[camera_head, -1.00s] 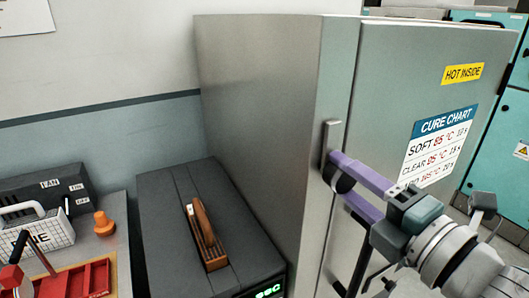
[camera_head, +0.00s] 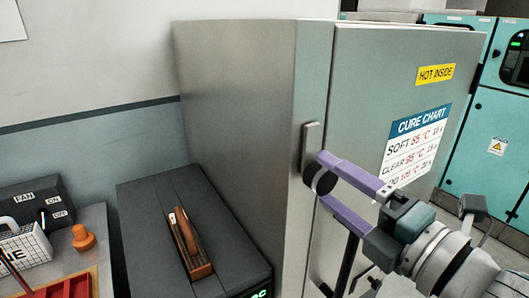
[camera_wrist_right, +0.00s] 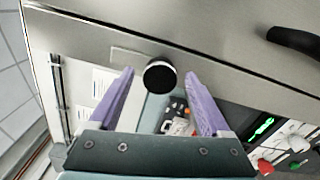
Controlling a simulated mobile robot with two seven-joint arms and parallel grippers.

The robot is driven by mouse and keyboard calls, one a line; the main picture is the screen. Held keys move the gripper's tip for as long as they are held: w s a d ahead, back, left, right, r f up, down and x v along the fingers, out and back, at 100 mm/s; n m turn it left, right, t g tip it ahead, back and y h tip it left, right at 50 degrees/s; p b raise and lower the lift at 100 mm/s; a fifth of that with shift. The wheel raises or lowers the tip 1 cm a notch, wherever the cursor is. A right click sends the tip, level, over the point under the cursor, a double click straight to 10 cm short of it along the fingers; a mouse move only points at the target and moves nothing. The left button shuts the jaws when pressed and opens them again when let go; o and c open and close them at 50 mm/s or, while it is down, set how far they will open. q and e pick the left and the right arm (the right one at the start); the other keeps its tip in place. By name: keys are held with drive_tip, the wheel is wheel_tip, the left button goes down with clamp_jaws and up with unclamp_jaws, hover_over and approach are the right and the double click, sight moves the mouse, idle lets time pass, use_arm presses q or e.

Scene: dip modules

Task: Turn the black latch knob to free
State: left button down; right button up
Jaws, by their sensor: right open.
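The round black latch knob (camera_head: 320,182) sits on the grey cabinet front by the edge of its door, below an upright grey bar (camera_head: 311,145). My right gripper (camera_head: 322,178) is open, with its purple fingers above and below the knob and the tips close to the cabinet. In the right wrist view the knob (camera_wrist_right: 160,76) shows face-on, with a finger on either side and visible gaps. I cannot tell whether either finger touches it. The knob shows no mark that tells its turn angle. My left gripper is not in view.
An orange knob-like part (camera_head: 83,238) and a red tray (camera_head: 70,286) lie farther left.

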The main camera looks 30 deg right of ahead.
drive_tip(key=s+b, duration=0.2)
drive_tip(key=s, duration=0.6)
drive_tip(key=shift+s+d, duration=0.15)
drive_tip(key=shift+d, duration=0.15)
